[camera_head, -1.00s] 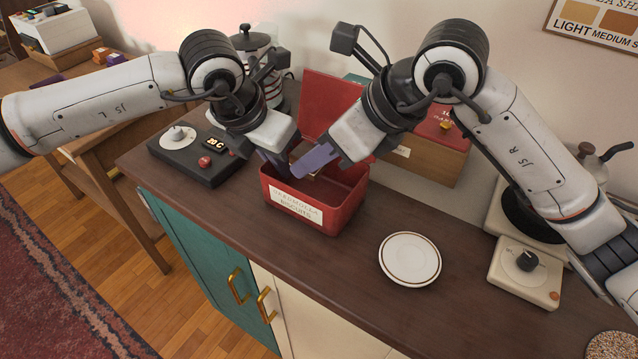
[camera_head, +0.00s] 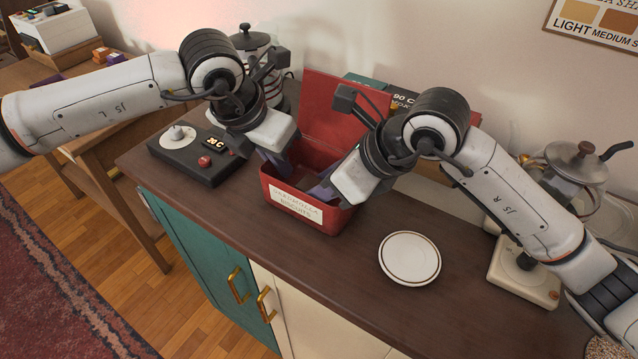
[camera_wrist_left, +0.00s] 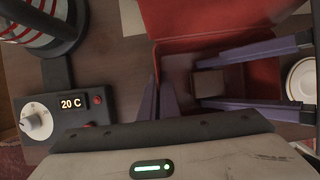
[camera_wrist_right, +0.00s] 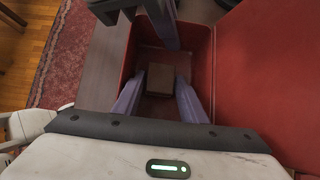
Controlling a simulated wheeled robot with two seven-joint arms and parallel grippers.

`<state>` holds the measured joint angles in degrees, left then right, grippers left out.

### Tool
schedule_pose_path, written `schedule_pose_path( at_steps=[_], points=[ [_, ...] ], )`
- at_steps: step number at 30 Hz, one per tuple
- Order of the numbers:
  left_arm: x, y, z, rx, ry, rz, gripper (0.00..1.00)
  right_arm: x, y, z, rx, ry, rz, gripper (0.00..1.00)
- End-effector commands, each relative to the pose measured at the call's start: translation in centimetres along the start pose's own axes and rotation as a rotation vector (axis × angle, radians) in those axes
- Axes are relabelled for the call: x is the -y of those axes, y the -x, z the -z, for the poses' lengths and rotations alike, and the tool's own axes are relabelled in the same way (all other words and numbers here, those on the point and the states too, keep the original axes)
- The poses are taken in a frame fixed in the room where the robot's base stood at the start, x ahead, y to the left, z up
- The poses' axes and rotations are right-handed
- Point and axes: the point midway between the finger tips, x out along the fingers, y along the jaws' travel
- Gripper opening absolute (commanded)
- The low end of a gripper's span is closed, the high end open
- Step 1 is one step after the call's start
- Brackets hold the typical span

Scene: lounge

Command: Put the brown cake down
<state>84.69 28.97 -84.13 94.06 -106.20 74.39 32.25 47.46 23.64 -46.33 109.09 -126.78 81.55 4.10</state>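The brown cake (camera_wrist_right: 160,78) is a small block inside the open red biscuit tin (camera_head: 306,212). It also shows in the left wrist view (camera_wrist_left: 208,83). My right gripper (camera_wrist_right: 160,88) reaches into the tin with its purple fingers apart, one on each side of the cake. Whether they touch it I cannot tell. My left gripper (camera_wrist_left: 159,72) points down at the tin's left side, its fingers close together with nothing seen between them. In the head view, the tin wall and the right gripper hide the cake.
A white plate (camera_head: 410,259) lies empty on the dark counter (camera_head: 330,262), right of the tin. A black control box (camera_head: 193,158) reading 20 C stands to the left. The tin's raised lid (camera_head: 342,112) is behind. A glass pot (camera_head: 575,178) stands at the right.

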Motion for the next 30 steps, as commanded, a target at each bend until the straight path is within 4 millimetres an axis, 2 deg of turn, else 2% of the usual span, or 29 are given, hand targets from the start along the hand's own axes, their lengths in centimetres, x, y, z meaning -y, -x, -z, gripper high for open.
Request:
schedule_pose_path(
  at_steps=[11, 14, 24, 30],
  points=[
    [0.0, 0.1, -0.1, 0.002, 0.000, 0.001, 0.00, 0.1, 0.6, -0.3, 0.002, 0.001, 0.002, 0.39],
    [0.0, 0.1, -0.1, 0.002, 0.000, 0.000, 0.00, 0.1, 2.0, -0.3, 0.003, 0.002, 0.003, 0.39],
    [0.0, 0.1, -0.1, 0.002, 0.000, 0.000, 0.00, 0.1, 9.1, -0.2, 0.002, 0.001, 0.004, 0.39],
    [0.0, 0.1, -0.1, 0.002, 0.000, 0.001, 0.00, 0.1, 11.7, -0.2, 0.001, 0.000, 0.002, 0.39]
  ],
)
